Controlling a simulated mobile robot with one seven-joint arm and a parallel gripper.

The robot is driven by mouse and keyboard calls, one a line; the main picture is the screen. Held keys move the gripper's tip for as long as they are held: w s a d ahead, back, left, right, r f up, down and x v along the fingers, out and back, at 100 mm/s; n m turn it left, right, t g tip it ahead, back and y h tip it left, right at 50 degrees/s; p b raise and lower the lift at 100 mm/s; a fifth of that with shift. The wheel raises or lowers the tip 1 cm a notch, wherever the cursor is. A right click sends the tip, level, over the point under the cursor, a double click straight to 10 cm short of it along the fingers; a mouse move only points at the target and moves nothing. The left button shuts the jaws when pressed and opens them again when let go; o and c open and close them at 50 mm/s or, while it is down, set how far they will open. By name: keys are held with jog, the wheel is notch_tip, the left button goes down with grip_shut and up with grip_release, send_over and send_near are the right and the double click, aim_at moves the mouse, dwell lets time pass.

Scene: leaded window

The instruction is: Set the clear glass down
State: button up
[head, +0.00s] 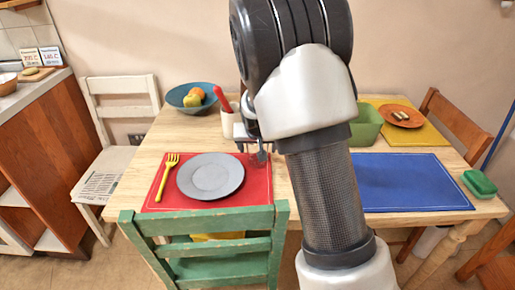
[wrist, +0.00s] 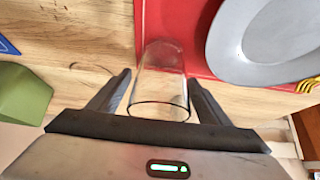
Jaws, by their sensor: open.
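The clear glass (wrist: 160,88) is between the two fingers of my gripper (wrist: 160,78) in the wrist view. Its rim faces the camera, and its far end lies over the edge of the red placemat (wrist: 172,20). My gripper is open, with a finger on each side of the glass; whether either finger touches it is unclear. In the head view my gripper (head: 256,147) is low over the right part of the red placemat (head: 257,190). Only a little of the glass (head: 259,159) shows below it.
A grey plate (head: 210,176) and yellow fork (head: 166,176) are on the red placemat. A blue placemat (head: 410,183) lies to the right, with a green container (head: 367,125) behind. A fruit bowl (head: 177,97) stands at the back left. A green chair (head: 205,248) is in front.

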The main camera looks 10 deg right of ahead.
jog(key=s+r+y+p, duration=0.1)
jog(key=s+r+p, duration=0.1)
jog(key=s+r, duration=1.7)
jog(key=s+r+n, duration=0.2)
jog(key=s+r, duration=0.1)
jog(key=s, duration=1.3)
jog(key=shift+s+g, duration=0.35)
jog(key=shift+g, duration=0.05)
jog(key=shift+r+p, duration=0.1)
jog(key=shift+p, duration=0.2)
notch_tip(320, 180, up, 22)
jog(key=p, duration=2.2)
